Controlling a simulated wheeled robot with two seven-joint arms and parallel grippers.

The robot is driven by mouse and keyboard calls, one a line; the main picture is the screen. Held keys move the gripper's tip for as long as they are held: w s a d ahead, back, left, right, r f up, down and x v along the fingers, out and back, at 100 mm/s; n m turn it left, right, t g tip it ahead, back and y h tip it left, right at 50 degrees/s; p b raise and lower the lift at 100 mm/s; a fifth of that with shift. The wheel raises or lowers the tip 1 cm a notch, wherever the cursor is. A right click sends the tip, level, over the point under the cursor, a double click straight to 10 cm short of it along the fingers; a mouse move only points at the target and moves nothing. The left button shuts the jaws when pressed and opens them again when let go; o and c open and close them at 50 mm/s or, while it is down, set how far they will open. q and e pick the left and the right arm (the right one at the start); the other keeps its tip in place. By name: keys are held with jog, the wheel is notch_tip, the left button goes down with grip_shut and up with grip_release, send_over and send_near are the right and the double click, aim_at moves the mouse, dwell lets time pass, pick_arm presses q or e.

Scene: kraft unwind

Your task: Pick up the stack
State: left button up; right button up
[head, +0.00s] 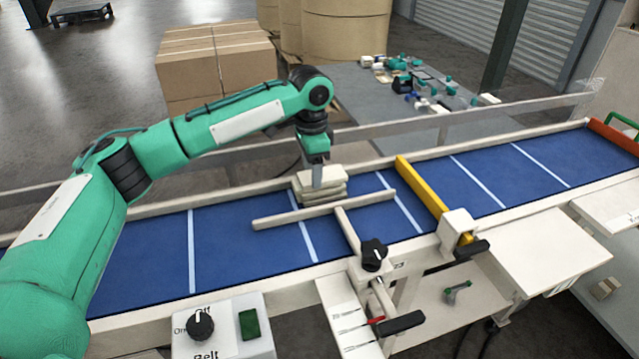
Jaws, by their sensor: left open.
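The stack (322,194) is a small pile of several flat, pale beige pieces on the blue conveyor belt (250,241). It lies near the belt's far rail, behind a pale guide bar (325,209). My left gripper (317,182) points down at the stack from above, its fingers at the pile's top. The jaws are open; from this angle I cannot tell whether the fingers touch the pieces or straddle them. My right gripper is not in view.
A yellow bar (422,187) crosses the belt to the right of the stack. A control box (222,330) with a knob and green button stands at the front. Cardboard boxes (215,62) and a grey table (375,100) with small items are behind. The belt's left part is clear.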

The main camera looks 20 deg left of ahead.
pick_arm(q)
notch_tip(320, 180, down, 4)
jog(key=shift+s+a+f+p, duration=0.1)
jog(key=shift+s+f+p, duration=0.1)
jog(key=shift+p, duration=0.55)
jog(key=shift+w+f, duration=0.1)
jog(key=shift+f, duration=0.15)
jog(key=c, duration=0.7)
jog(key=shift+r, duration=0.15)
